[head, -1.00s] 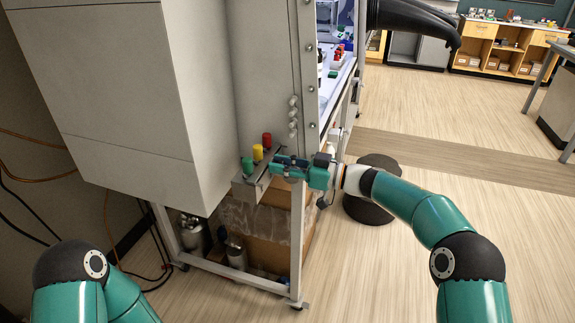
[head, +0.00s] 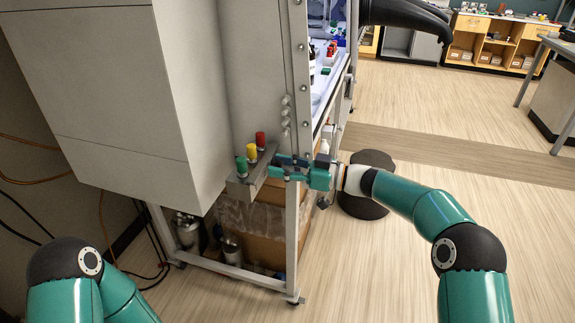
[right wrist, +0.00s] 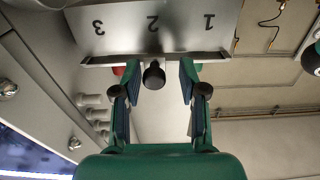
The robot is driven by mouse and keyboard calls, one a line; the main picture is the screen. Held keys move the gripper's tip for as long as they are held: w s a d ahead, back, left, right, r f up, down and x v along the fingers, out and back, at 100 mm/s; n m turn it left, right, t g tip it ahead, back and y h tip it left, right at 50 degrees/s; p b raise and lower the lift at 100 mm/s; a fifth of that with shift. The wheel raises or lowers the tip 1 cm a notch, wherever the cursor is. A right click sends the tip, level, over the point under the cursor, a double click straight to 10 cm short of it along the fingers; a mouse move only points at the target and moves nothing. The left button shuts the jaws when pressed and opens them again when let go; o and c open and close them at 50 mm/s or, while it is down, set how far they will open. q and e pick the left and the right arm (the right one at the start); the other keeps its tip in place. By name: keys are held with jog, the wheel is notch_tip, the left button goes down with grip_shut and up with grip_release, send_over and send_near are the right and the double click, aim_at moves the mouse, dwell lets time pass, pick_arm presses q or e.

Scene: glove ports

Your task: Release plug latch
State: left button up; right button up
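A grey bracket (head: 240,190) on the cabinet's corner carries green (head: 241,166), yellow (head: 251,154) and red (head: 260,139) plugs on top. In the right wrist view its plate (right wrist: 140,30) shows the numbers 1, 2 and 3 upside down. A black round knob (right wrist: 154,75) sits below the 2. My right gripper (head: 274,166) is at the bracket's right side. In the right wrist view it is open (right wrist: 157,76), with a finger on each side of the knob and visible gaps. A bit of red (right wrist: 118,71) shows behind one finger. My left gripper is out of view.
The cabinet's frame post (head: 292,235) stands just below my right gripper. White knobs (head: 286,112) line the cabinet's side above it. A dark round stool (head: 366,193) stands under my right forearm.

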jog(key=shift+w, duration=0.15)
jog(key=v, duration=1.2)
jog(key=s+a+f+m+t+h, duration=0.15)
jog(key=s+f+m+h, duration=0.25)
jog(key=f+m, duration=0.65)
jog(key=s+a+f+m+t+h, duration=0.1)
jog(key=s+f+m+t+h, duration=0.3)
jog(key=f, duration=1.1)
jog(key=s+d+f+g+h, duration=0.1)
jog(key=s+f+g, duration=0.2)
jog(key=s, duration=0.5)
jog(key=s+d+f+m+g+h, duration=0.1)
jog(key=s+f+g, duration=0.3)
jog(key=s, duration=0.5)
jog(key=s+d+f+m+g+h, duration=0.1)
jog(key=s+f+g+h, duration=0.2)
jog(key=s+f, duration=0.3)
jog(key=s, duration=0.3)
jog(key=shift+d, duration=0.4)
